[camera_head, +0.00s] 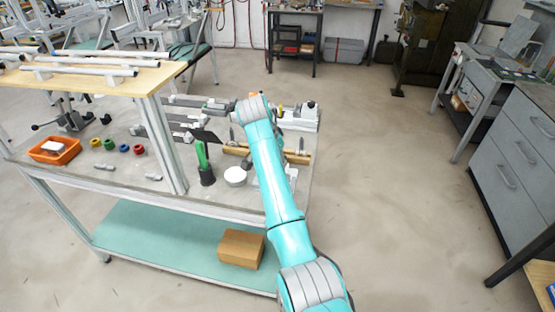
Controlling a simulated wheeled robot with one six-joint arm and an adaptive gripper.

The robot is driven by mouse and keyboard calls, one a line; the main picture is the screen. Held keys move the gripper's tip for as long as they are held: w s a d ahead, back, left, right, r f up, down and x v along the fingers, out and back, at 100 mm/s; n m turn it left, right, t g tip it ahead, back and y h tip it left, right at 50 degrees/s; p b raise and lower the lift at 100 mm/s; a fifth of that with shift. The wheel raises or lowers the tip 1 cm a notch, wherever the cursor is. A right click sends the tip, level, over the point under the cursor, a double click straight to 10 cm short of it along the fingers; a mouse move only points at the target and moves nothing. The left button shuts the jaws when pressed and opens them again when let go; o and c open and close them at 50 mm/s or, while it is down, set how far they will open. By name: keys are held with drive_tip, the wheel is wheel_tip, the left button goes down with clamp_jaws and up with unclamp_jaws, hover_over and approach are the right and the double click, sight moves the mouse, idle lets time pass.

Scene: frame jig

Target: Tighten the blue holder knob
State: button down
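My teal and grey arm reaches over the workbench (220,204), and its upper joint hides part of the jig behind it. My gripper cannot be made out; the arm covers that area. I cannot pick out a blue holder knob on the jig. The grey clamp-like jig parts (180,121) stand at the back of the bench. A small yellow part (280,111) shows right of my arm.
An orange bin (54,151) stands at the bench's left. A black cup (207,176) with a green-handled tool and a white round piece (235,176) stand left of my arm. An upright post (165,145) carries a wooden shelf (100,79).

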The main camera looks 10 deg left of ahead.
drive_tip(key=m+g+h, duration=0.1)
drive_tip(key=m, duration=0.3)
drive_tip(key=shift+a, duration=0.1)
drive_tip(key=shift+w+m+g+h, duration=0.15)
drive_tip(key=shift+m+g+h, duration=0.35)
drive_tip(key=shift+m, duration=1.4)
drive_tip(key=c, duration=1.1)
unclamp_jaws()
drive_tip(key=shift+a, duration=0.1)
drive_tip(key=v, duration=1.2)
drive_tip(key=shift+w, duration=0.2)
